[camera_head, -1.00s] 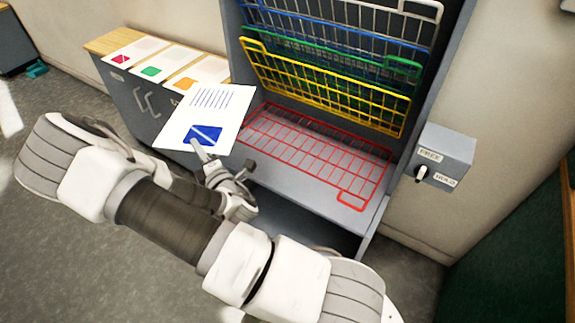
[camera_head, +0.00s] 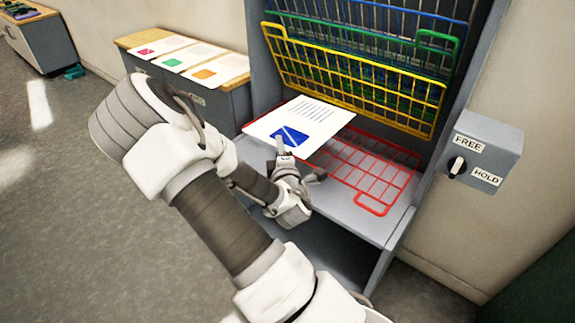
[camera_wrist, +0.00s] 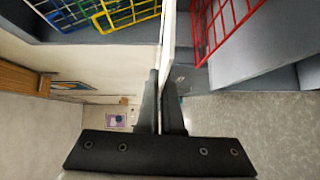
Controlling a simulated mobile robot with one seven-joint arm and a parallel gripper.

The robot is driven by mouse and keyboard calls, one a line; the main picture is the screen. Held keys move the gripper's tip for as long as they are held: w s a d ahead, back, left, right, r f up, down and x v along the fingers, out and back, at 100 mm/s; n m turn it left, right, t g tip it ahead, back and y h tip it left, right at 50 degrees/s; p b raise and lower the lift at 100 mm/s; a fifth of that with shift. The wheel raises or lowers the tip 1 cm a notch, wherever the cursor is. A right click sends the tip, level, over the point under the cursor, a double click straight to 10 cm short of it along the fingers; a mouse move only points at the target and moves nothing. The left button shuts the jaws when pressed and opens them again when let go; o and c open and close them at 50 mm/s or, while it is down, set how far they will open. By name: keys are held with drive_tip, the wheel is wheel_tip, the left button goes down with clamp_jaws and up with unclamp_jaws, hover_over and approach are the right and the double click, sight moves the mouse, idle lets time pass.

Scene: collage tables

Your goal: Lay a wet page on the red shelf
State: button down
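The page (camera_head: 305,113) is white with dark lines and a blue square crossed by a pale line. My gripper (camera_head: 281,147) is shut on its near edge. The page is roughly level over the left part of the red shelf (camera_head: 372,188), a lowered red wire rack. In the wrist view the page (camera_wrist: 168,35) stands edge-on between the fingers of my gripper (camera_wrist: 166,98). The red shelf (camera_wrist: 222,22) lies to its right with a gap between them. The page hides the shelf's left part in the head view.
The yellow rack (camera_head: 355,82), green rack (camera_head: 437,40) and blue rack (camera_head: 385,22) are raised above. A FREE/HOLD switch box (camera_head: 484,150) is on the right. Several pages, including the pink-marked one (camera_head: 152,48), lie on the cabinet (camera_head: 222,100) at left.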

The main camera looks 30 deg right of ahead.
drive_tip(key=w+d+f+b, duration=0.2)
drive_tip(key=d+f+b, duration=0.7)
drive_tip(key=f, duration=0.3)
drive_tip(key=shift+w+d+f+m+h+b, duration=0.2)
drive_tip(key=shift+d+f+m+h+b, duration=0.15)
drive_tip(key=shift+b, duration=0.2)
drive_tip(key=shift+a+r, duration=0.15)
drive_tip(key=shift+c, duration=0.8)
unclamp_jaws()
drive_tip(key=shift+f, duration=1.5)
